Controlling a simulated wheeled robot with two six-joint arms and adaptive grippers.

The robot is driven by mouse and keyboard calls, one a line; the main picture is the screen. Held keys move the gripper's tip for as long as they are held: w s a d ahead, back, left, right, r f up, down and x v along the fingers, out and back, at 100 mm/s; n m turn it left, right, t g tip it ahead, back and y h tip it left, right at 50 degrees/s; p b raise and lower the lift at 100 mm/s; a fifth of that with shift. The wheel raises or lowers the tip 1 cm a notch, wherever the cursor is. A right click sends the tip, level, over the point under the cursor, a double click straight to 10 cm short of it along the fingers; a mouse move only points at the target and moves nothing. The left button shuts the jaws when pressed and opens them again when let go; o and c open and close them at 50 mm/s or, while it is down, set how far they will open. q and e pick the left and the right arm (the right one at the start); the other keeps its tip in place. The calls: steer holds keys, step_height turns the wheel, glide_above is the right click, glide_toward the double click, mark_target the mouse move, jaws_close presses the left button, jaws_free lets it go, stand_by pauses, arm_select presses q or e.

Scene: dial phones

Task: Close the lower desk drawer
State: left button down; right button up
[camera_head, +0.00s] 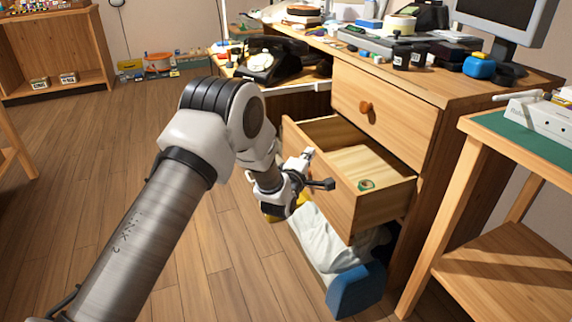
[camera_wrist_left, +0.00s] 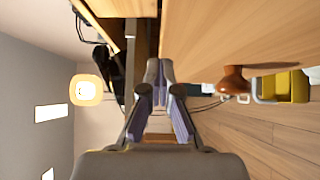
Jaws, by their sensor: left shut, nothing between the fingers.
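The lower desk drawer (camera_head: 383,200) is pulled out below the closed upper drawer (camera_head: 384,110). A small green ring (camera_head: 366,184) lies inside it. My left gripper (camera_head: 326,184) is shut and empty at the outer side of the drawer's wooden front, near its top edge. The left wrist view shows the shut fingers (camera_wrist_left: 159,82) beside the drawer front (camera_wrist_left: 230,35) and its brown knob (camera_wrist_left: 234,82). I cannot tell whether the fingers touch the front. My arm hides part of the drawer in the head view. My right gripper is not in view.
Under the drawer are a white bag (camera_head: 335,240) and a blue item (camera_head: 357,290). A black dial phone (camera_head: 270,62) stands at the desk's left end. A green-topped table (camera_head: 530,145) stands close on the right. The floor at left is clear.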

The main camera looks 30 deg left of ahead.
arm_select(q)
steer(key=w+d+b, duration=0.1)
steer(key=w+d, duration=0.8)
steer(key=w, duration=0.2)
steer(key=shift+w+d+b, duration=0.25)
steer(key=shift+d+b, duration=0.05)
steer(key=shift+d, duration=0.05)
